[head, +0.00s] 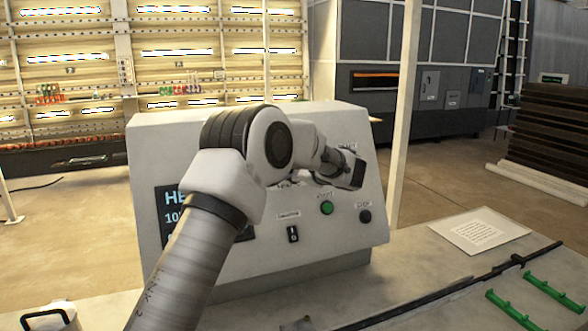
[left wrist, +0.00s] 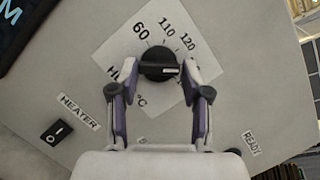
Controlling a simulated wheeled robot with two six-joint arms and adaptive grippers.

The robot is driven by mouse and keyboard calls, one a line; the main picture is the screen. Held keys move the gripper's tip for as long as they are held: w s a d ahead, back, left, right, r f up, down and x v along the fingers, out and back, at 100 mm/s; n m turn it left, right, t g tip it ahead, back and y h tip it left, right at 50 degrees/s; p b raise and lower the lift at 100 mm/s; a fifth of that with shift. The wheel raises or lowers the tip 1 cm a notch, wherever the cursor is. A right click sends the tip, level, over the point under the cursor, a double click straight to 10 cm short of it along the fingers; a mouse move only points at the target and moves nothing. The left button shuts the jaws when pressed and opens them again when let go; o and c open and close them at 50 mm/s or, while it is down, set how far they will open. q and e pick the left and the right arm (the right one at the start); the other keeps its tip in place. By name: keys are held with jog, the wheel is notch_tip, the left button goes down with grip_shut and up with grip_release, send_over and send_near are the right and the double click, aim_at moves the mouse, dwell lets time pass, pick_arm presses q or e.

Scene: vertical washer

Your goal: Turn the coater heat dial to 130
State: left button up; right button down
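The coater heat dial (left wrist: 158,63) is a black round knob on a white scale plate (left wrist: 112,46) in the left wrist view. The plate shows 60, 110 and 120; the numbers past 120 are hidden by a finger. A white mark on the knob lies on its right side, toward the right-hand finger. My left gripper (left wrist: 160,72) has its two fingers apart, one on each side of the knob; I cannot tell if they touch it. In the head view my left gripper (head: 350,172) is at the panel's upper right, and the dial is hidden behind my arm.
The white control panel (head: 290,258) carries a screen (head: 170,205), a heater switch (head: 293,234), a green button (head: 327,208) and a black button (head: 365,216). The heater switch (left wrist: 57,132) also shows in the left wrist view. A paper sheet (head: 480,231) and green holders (head: 547,290) lie right.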

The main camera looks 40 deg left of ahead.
pick_arm(q)
jog(key=shift+o, duration=0.7)
jog(key=shift+a+f, duration=0.15)
jog(key=shift+a, duration=0.1)
jog(key=v, duration=1.2)
